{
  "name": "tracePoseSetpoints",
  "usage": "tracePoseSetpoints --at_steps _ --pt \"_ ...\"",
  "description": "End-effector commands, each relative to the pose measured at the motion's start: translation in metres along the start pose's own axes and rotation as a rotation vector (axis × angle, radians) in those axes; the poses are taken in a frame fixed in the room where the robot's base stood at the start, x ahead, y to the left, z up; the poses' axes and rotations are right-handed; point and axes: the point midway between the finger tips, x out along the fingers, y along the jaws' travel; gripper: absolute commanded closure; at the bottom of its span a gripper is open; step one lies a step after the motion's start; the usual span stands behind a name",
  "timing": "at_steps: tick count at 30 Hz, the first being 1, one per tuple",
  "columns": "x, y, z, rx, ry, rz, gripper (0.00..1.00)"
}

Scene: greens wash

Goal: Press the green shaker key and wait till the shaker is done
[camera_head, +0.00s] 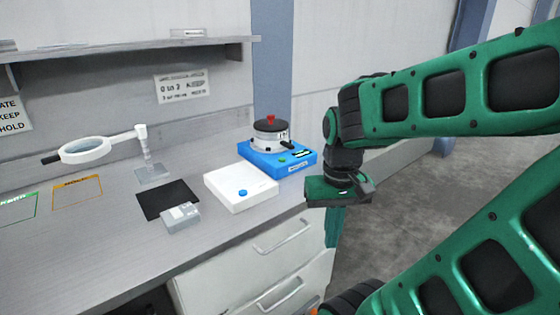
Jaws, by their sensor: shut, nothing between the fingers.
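The shaker (270,158) has a blue base at the back right of the bench. A silver drum (270,138) with a red knob on top sits on it. A small green key (282,160) shows on the front of the base, with a dark display beside it. My gripper (334,238) points down off the bench's right end, to the right of the shaker and nearer the camera. Its fingers are shut and empty, and it is apart from the shaker. Whether the shaker is running cannot be told.
A white box with a blue knob (242,193) stands left of the shaker. A grey device (181,218), a black mat (169,199) and a magnifier lamp (86,150) are further left. Drawers (270,262) are below the bench top. Open floor is at right.

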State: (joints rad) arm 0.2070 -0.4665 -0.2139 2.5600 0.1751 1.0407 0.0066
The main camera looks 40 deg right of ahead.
Motion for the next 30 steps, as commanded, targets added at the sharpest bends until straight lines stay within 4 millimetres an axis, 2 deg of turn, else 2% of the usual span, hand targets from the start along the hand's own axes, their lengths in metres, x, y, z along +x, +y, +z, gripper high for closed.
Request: tracePoseSetpoints --at_steps 25,27,30 --pt "0.000 0.000 0.000 -0.001 0.001 0.000 1.00" --pt "-0.006 0.005 0.007 -0.013 0.018 -0.010 1.00" --pt "-0.011 0.001 -0.007 -0.063 0.040 -0.020 1.00"
